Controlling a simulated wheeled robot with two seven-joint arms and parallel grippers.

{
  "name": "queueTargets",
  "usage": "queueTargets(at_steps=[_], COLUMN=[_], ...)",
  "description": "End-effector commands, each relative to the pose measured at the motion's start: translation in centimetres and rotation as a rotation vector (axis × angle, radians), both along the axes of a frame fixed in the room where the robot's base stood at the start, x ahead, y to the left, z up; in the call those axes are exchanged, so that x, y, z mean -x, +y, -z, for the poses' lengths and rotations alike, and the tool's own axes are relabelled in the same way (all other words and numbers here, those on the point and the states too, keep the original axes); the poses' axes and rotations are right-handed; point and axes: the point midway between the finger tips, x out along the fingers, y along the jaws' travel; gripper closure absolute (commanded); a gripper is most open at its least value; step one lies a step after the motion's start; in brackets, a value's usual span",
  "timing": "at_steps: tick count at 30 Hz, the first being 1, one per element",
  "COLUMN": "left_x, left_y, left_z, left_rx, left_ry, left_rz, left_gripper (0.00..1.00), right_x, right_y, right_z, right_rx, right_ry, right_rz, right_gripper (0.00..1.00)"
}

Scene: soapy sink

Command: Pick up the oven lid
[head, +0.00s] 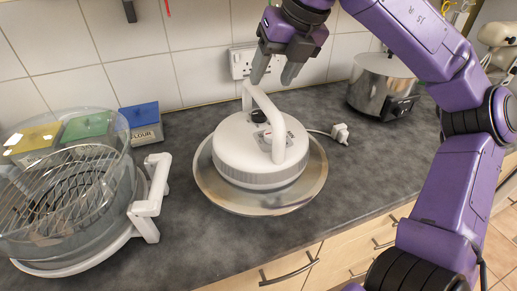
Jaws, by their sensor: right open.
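The oven lid (259,150) is a round white unit with a tall arched white handle (267,112) and a small dark knob on top. It rests on a wide shiny metal dish (222,197) on the dark counter. My right gripper (274,76) is open and points down above the far end of the handle. Its fingers look apart from each other with nothing held between them. Whether a finger touches the handle I cannot tell. My left gripper is not in view.
A glass oven bowl (105,205) with a wire rack and white frame stands at left. Behind it are yellow, green and blue-topped tins (141,121). A steel cooker (381,88) stands at the back right. A white plug (340,133) lies beside the lid. The front counter is clear.

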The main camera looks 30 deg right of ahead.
Motion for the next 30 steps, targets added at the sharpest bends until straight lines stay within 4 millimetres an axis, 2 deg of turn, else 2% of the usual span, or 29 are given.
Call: queueTargets(at_steps=[7,10,30], left_x=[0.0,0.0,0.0], left_y=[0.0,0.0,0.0], left_z=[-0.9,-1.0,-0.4], left_rx=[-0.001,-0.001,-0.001], left_ry=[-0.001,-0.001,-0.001], left_rz=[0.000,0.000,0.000], left_gripper=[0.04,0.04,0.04], right_x=[-1.4,-1.8,-1.9], right_y=[0.8,0.8,0.9], right_z=[3.8,4.7,5.4], right_rx=[0.000,0.000,0.001], right_ry=[0.003,0.000,-0.001], right_rz=[0.001,0.001,0.001], right_gripper=[0.44,0.44,0.44])
